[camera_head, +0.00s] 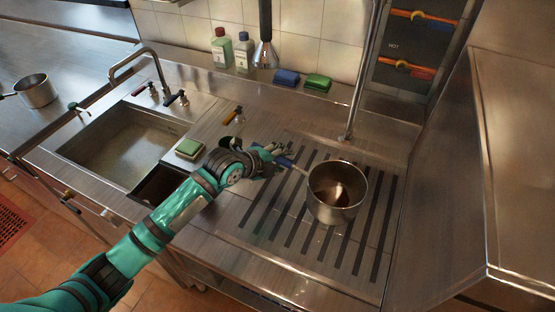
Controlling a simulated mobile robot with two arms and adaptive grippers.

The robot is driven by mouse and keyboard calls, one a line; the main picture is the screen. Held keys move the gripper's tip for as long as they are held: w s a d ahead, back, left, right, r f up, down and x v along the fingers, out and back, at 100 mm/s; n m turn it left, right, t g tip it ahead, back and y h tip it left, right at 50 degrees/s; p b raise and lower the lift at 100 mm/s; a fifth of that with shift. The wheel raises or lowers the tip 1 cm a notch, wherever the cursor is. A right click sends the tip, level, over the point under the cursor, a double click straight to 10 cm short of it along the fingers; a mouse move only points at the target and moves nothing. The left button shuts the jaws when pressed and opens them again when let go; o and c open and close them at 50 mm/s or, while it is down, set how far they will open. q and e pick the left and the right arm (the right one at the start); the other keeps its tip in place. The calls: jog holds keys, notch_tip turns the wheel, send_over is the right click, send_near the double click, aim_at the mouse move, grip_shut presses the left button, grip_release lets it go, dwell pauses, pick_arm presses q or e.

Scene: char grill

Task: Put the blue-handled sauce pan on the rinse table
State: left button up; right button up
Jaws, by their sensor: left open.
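The blue-handled sauce pan (336,192) stands upright on the rinse table (266,209), on its dark strips right of the sink. Its blue handle (286,162) points left toward my left gripper. My left gripper (283,150) is open, with its fingers beside the end of the handle. I cannot tell whether they touch it. My right gripper is not in view.
A sink (118,142) with a tap lies to the left. A green sponge (189,148) sits by its edge. Bottles (222,47) and blue and green sponges stand along the back wall. Another pan (35,91) is at far left. A steel panel (447,160) bounds the right.

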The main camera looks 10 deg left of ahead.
pick_arm(q)
jog(key=b+v, duration=0.2)
jog(key=v, duration=1)
